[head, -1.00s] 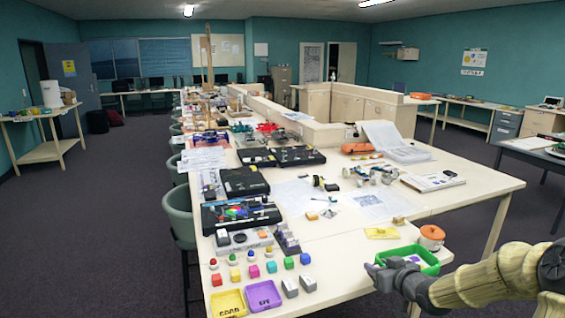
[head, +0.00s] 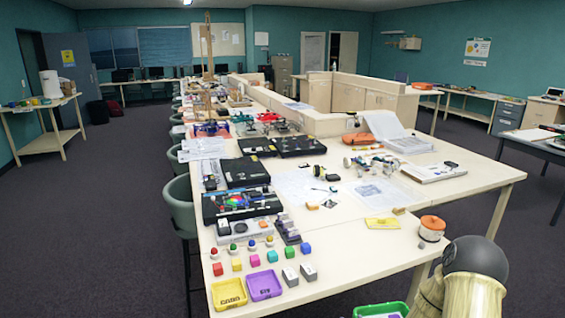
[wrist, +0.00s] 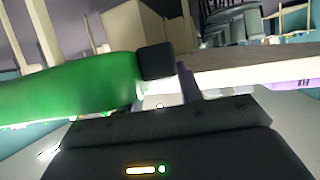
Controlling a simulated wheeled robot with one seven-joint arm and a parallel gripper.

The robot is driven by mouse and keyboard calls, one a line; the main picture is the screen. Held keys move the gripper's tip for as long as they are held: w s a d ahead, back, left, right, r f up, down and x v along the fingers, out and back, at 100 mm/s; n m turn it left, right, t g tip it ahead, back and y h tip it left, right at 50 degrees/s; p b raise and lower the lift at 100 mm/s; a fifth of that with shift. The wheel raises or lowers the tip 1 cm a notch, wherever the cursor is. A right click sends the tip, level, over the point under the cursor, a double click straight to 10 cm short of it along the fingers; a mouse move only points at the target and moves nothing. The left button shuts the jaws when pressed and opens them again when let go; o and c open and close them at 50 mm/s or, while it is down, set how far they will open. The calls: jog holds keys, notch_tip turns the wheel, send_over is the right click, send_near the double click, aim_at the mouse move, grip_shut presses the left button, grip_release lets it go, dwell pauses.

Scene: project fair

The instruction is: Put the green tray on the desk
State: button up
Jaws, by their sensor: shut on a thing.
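The green tray (head: 380,310) shows at the bottom edge of the head view, low and in front of the long desk (head: 345,250), apart from its top. My arm stands over the tray's right side and hides part of it. In the wrist view the tray's green wall (wrist: 70,85) runs from the left edge to a dark fingertip of my gripper (wrist: 160,75). My gripper is shut on the tray. The tray's contents cannot be made out.
A yellow tray (head: 229,294) and a purple tray (head: 264,286) lie at the desk's near left corner, with several coloured blocks behind them. An orange-topped pot (head: 432,229) stands at the right edge. The near right part of the desktop is bare.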

jog(key=s+a+f, duration=0.2)
jog(key=f, duration=0.4)
jog(key=s+a+f+m+h, duration=0.1)
jog(key=s+a+f, duration=0.1)
jog(key=f, duration=0.4)
jog(key=shift+s+a+f, duration=0.15)
jog(key=shift+s+a, duration=0.05)
jog(key=shift+s, duration=0.45)
notch_tip(320, 180, up, 7)
jog(key=p, duration=0.6)
jog(key=shift+p, duration=0.35)
jog(key=shift+w+a, duration=0.15)
jog(key=shift+w, duration=0.05)
